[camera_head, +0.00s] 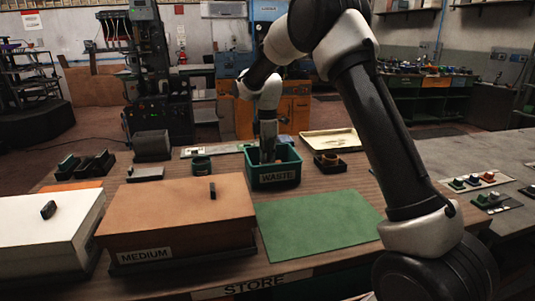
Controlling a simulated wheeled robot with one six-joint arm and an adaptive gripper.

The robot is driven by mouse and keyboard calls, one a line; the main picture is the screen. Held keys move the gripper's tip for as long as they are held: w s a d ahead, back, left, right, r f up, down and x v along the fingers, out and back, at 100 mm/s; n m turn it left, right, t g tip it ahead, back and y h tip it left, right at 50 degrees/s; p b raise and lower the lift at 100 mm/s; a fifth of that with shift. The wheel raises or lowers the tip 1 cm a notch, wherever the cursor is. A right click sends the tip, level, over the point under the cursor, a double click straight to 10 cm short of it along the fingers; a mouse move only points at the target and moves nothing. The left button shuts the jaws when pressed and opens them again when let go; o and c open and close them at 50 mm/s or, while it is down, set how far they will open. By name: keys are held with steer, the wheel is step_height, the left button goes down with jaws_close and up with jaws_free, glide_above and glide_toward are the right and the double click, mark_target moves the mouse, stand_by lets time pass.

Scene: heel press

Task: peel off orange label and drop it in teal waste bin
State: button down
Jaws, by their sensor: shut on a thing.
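The teal waste bin (274,181), with a WASTE plate on its front, stands near the middle of the wooden table. My gripper (267,157) points straight down into the bin's open top. Its fingertips are below the front rim and hidden by the bin wall. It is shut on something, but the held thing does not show. I cannot make out the orange label anywhere in this view.
A brown box (180,209) marked MEDIUM and a white box (40,231) stand at the left front. A green mat (318,222) lies bare right of them.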

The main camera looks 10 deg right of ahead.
steer(key=c, duration=1.5)
jaws_free()
steer(key=shift+c, duration=0.2)
steer(key=o, duration=0.5)
steer(key=shift+r, duration=0.1)
steer(key=shift+r, duration=3.4)
